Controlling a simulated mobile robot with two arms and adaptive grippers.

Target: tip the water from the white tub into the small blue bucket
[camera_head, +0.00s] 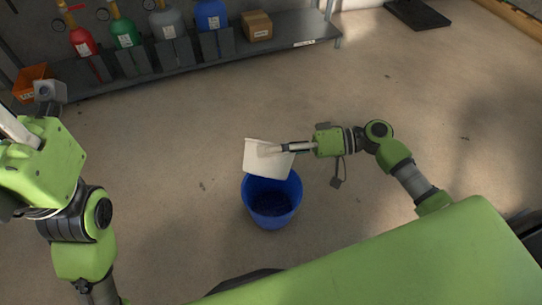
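The white tub (262,161) is tilted above the far side of the small blue bucket (272,206). My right gripper (275,150) is shut on the tub's side and holds it from the right. The blue bucket stands upright on the floor and its dark blue inside shows. I cannot make out water in the tub or a stream between tub and bucket. My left gripper (14,128) is at the left edge, far from both; its fingers are partly cut off, so I cannot tell its opening.
A grey shelf (285,36) along the back wall bears red, green, grey and blue gas cylinders and a cardboard box (256,25). An orange bin (32,82) is at the far left. The floor around the bucket is clear.

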